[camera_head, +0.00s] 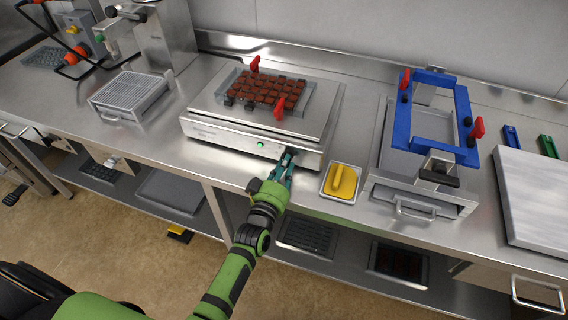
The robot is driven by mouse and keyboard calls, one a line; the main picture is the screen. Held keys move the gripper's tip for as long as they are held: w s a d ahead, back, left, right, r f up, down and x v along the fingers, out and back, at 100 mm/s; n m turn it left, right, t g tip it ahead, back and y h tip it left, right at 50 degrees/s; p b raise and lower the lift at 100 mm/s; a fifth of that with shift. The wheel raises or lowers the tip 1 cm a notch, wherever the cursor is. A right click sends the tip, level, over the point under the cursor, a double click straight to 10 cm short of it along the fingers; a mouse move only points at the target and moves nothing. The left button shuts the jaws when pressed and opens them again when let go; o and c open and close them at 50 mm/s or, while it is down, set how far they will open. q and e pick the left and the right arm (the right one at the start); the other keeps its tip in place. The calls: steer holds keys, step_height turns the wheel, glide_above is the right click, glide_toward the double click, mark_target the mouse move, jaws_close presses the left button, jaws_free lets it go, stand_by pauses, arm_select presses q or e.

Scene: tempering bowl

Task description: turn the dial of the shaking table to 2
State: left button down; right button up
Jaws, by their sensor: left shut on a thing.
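The shaking table (223,131) is a low steel unit on the counter, with a mould of brown chocolates (268,90) on its top and red clamps (281,105) at two of the mould's edges. A small green light (261,144) shows on its front panel. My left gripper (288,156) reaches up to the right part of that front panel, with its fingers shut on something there. The dial is hidden by the fingers, so its setting cannot be read. My right gripper is not in view.
A yellow scraper (341,181) lies in a small tray just right of my left gripper. A grated steel box (130,92) stands at left.

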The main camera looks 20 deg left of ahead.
arm_select(q)
steer(key=shift+f+m+p, duration=0.15)
steer(key=shift+m+p, duration=0.15)
steer(key=shift+m, duration=2)
steer(key=c, duration=1.1)
jaws_free()
steer(key=shift+c, duration=0.2)
steer(key=shift+s, duration=0.1)
steer(key=s, duration=1.2)
steer(key=shift+a, duration=0.2)
steer(key=shift+w, duration=0.1)
